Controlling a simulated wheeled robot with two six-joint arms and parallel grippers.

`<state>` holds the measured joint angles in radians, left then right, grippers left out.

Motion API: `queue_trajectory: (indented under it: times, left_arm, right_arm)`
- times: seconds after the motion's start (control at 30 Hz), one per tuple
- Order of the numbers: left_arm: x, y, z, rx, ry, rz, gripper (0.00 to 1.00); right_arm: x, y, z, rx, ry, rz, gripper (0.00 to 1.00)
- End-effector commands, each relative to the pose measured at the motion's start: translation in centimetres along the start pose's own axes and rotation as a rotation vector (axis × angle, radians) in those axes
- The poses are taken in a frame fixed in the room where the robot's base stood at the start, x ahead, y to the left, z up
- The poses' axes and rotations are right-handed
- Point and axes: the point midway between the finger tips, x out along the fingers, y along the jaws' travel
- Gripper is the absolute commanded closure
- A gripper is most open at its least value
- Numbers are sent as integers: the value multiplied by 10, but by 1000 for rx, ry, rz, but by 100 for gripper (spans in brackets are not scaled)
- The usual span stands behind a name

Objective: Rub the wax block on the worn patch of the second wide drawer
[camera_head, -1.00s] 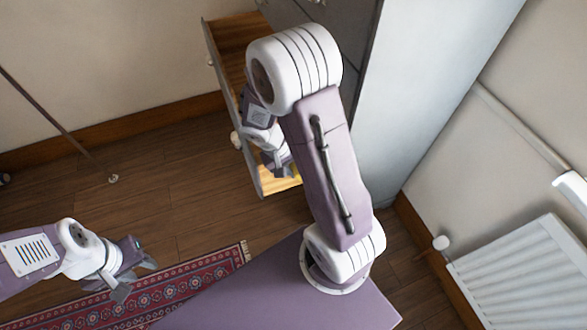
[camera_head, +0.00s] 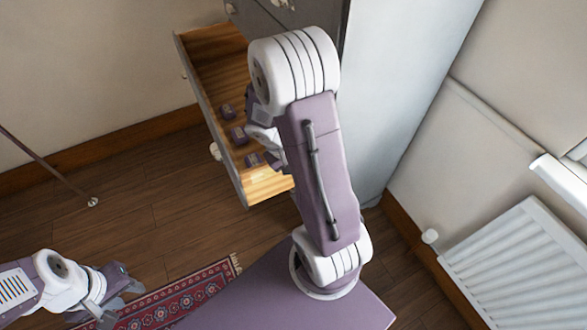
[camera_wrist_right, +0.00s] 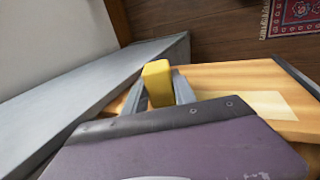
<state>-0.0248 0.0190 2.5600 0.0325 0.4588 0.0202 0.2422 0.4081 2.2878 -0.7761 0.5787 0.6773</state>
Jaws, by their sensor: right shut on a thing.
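The wax block (camera_wrist_right: 157,84) is a yellow block held upright between the fingers of my right gripper (camera_wrist_right: 160,92) in the right wrist view. The open drawer (camera_head: 215,115) has a grey front and a wooden floor. A paler rectangle, likely the worn patch (camera_wrist_right: 262,104), lies on the wood just right of the block; I cannot tell whether the block touches the wood. In the head view my right arm hides the wax block and most of that gripper. My left gripper (camera_head: 120,298) is open and empty at the lower left, away from the drawer.
The grey cabinet side (camera_head: 400,80) rises right of my right arm. A white radiator (camera_head: 520,260) stands at the right wall. A red patterned rug (camera_head: 180,300) lies on the floor.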

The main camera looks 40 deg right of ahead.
Motion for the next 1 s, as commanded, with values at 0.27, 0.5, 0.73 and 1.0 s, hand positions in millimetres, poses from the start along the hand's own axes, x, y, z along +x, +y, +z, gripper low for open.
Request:
queue_trajectory:
  times: [0.27, 0.5, 0.73, 1.0]
  left_arm:
    - [5, 0, 0, 0, 0, 0, 64]
    - [5, 0, 1, 0, 0, 0, 64]
    - [7, 0, 1, 0, 0, 0, 64]
    - [7, 0, 1, 0, 0, 0, 64]
  right_arm:
    - [1, 2, 0, 2, 7, -1, 100]
    - [-4, -10, 0, -3, 8, -1, 100]
    - [-11, -27, 1, -2, 6, -1, 100]
    - [-14, -32, 2, 0, 3, 0, 100]
